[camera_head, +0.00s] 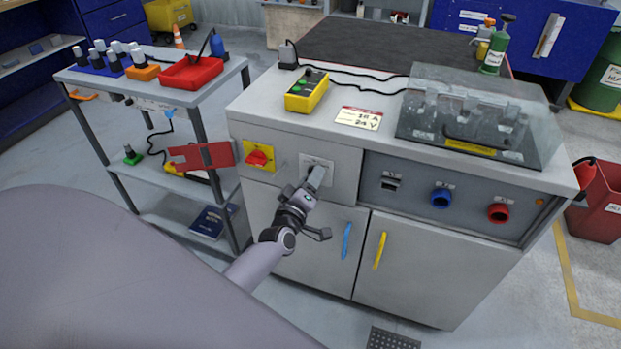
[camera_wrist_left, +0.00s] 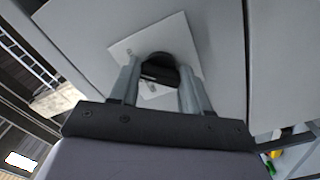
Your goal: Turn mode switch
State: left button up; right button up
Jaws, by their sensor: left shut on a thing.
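The mode switch is a dark rounded knob (camera_wrist_left: 160,68) on a pale square plate (camera_wrist_left: 183,35), seen close up in the left wrist view. In the head view the plate (camera_head: 304,160) sits on the front panel of the grey cabinet, right of a red rotary switch (camera_head: 260,157) on a yellow plate. My left gripper (camera_head: 319,172) reaches the plate and covers most of the knob there. In the left wrist view its two fingers (camera_wrist_left: 158,82) stand on either side of the knob, shut on it. My right gripper is not in view.
A red bracket-shaped piece (camera_head: 203,155) stands out at the cabinet's left front. Blue (camera_head: 440,198) and red (camera_head: 498,212) round sockets lie to the right. Below are doors with a blue handle (camera_head: 346,241) and a yellow handle (camera_head: 380,250). A yellow control box (camera_head: 307,91) stands on top.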

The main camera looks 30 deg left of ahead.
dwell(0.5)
pick_arm(q)
jog(key=o, duration=1.1)
jog(key=shift+c, duration=0.2)
jog(key=p+v, duration=0.1)
jog(key=v, duration=0.6)
jog(key=shift+s+d, duration=0.1)
jog(key=shift+s, duration=0.05)
jog(key=s+d+f+m+g+h+p, duration=0.1)
jog(key=s+d+m+g+h, duration=0.2)
jog(key=s+d+m, duration=0.3)
jog(key=s+d+f+m+g+h+p, duration=0.2)
jog(key=s+d+m, duration=0.4)
jog(key=s+m, duration=0.4)
jog(key=s+g+h, duration=0.1)
jog(key=s+g, duration=0.1)
jog(key=s, duration=0.1)
jog(key=shift+s+d+f, duration=0.3)
jog(key=shift+s+f, duration=0.05)
